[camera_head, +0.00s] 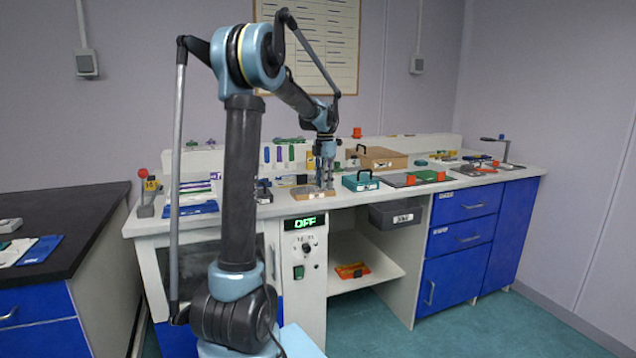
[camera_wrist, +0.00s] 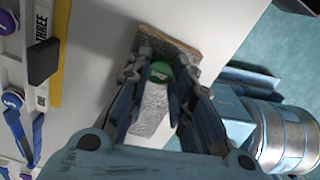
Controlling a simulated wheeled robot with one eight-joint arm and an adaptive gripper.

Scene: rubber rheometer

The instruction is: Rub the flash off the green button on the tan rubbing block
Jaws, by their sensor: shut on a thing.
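The tan rubbing block (camera_head: 303,195) lies on the white bench below my gripper (camera_head: 325,182) in the head view. In the wrist view the block (camera_wrist: 186,47) shows a tan edge and a rough grey speckled top. The green button (camera_wrist: 160,70) is between the fingertips of my gripper (camera_wrist: 164,74), which is shut on it, over the grey surface. My fingers hide the button's sides, and its flash cannot be made out. I cannot tell whether its underside touches the block. The button is too small to tell in the head view.
A teal case (camera_head: 360,182) stands just right of the block, with a brown box (camera_head: 378,158) behind. A dark mat (camera_head: 412,179) with coloured parts lies farther right. In the wrist view, a rack with a "THREE" label (camera_wrist: 42,30) is at left and a metal cylinder (camera_wrist: 284,137) at right.

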